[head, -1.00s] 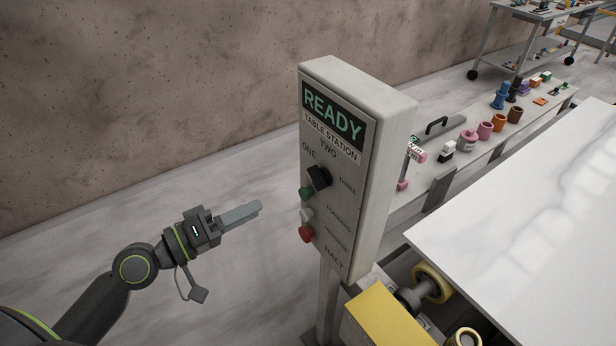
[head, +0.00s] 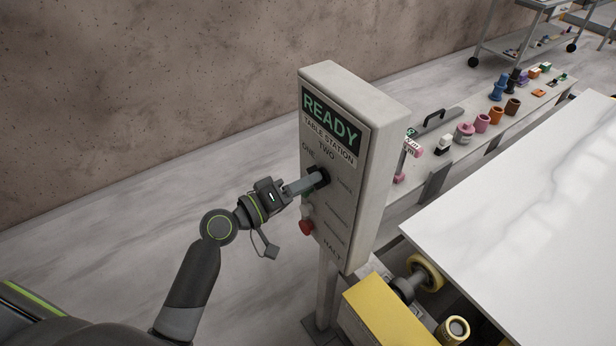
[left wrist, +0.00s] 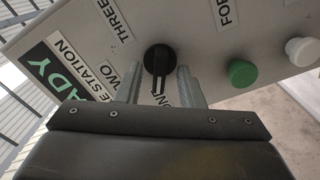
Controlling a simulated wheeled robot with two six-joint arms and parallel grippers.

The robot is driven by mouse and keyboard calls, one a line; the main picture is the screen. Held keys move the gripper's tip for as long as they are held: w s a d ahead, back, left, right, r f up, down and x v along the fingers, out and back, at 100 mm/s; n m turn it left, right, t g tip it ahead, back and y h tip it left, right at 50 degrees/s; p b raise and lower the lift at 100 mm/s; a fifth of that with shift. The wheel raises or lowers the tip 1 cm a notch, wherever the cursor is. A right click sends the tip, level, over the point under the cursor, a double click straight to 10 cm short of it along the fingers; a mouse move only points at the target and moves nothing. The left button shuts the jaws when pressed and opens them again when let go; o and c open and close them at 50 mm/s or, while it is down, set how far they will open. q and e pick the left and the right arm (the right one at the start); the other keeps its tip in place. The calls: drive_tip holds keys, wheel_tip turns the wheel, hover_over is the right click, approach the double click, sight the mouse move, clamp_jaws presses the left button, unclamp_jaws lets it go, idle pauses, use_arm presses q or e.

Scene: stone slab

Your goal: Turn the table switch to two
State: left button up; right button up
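The table switch is a black rotary knob on the front of a grey control box (head: 350,215). In the left wrist view the knob (left wrist: 157,62) has a pale mark directed down the picture, towards the partly hidden ONE label. The TWO label (left wrist: 122,76) lies to the left of that, and THREE (left wrist: 104,15) is farther up. My left gripper (head: 318,179) is at the knob. Its fingers (left wrist: 160,88) stand open on either side of the knob, with gaps showing between. In the head view the fingers cover much of the knob. My right gripper is not in view.
A green button (left wrist: 242,73) and a white button (left wrist: 301,51) sit near the knob. A red button (head: 306,227) is lower on the box. A white slab (head: 530,200) lies to the right. Open floor (head: 110,240) lies left of the box.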

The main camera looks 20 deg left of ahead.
use_arm(q)
drive_tip(key=shift+w+d, duration=0.25)
drive_tip(key=shift+w, duration=0.05)
drive_tip(key=shift+c, duration=0.3)
clamp_jaws()
